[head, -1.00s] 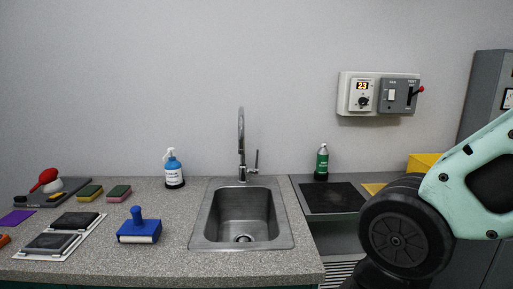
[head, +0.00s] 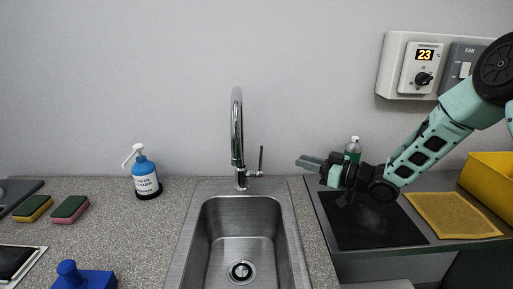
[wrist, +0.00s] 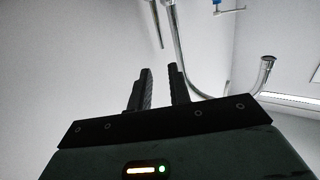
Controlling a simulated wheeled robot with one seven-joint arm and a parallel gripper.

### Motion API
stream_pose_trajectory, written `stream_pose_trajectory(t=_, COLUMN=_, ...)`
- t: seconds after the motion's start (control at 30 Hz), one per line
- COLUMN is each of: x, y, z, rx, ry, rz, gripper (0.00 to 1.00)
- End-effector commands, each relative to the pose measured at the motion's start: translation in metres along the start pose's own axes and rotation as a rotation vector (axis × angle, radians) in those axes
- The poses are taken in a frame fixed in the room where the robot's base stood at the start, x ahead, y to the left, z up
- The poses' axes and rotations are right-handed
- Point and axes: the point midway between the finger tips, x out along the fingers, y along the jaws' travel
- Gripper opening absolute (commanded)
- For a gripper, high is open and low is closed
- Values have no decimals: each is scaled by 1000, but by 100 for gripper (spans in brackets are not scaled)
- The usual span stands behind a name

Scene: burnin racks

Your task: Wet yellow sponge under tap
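The yellow sponge (head: 32,209), with a dark green top, lies on the counter at the far left in the head view. The chrome tap (head: 237,130) stands behind the steel sink (head: 190,240), with its lever (head: 261,160) at its right. No water shows from the tap. My gripper (head: 304,163) is in the air to the right of the tap, pointing left, far from the sponge. In the wrist view the two fingers (wrist: 158,85) are apart with nothing between them.
A pink sponge (head: 70,210) with a dark green top lies just right of the yellow one. A screen cleaner bottle (head: 146,183) stands left of the tap. A green bottle (head: 353,149) is partly behind my arm. A blue-handled block (head: 84,277) sits at the front left.

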Motion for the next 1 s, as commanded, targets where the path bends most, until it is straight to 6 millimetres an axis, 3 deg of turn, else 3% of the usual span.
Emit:
stream_pose_trajectory(t=0.17, x=11, y=0, z=-2, rx=1, ry=22, rz=-14, gripper=19)
stream_pose_trajectory(t=0.7, x=120, y=-2, z=-5, rx=2, ry=20, rz=-13, gripper=19)
stream_pose_trajectory(t=1.0, x=164, y=-2, z=-4, rx=2, ry=18, rz=-11, gripper=19)
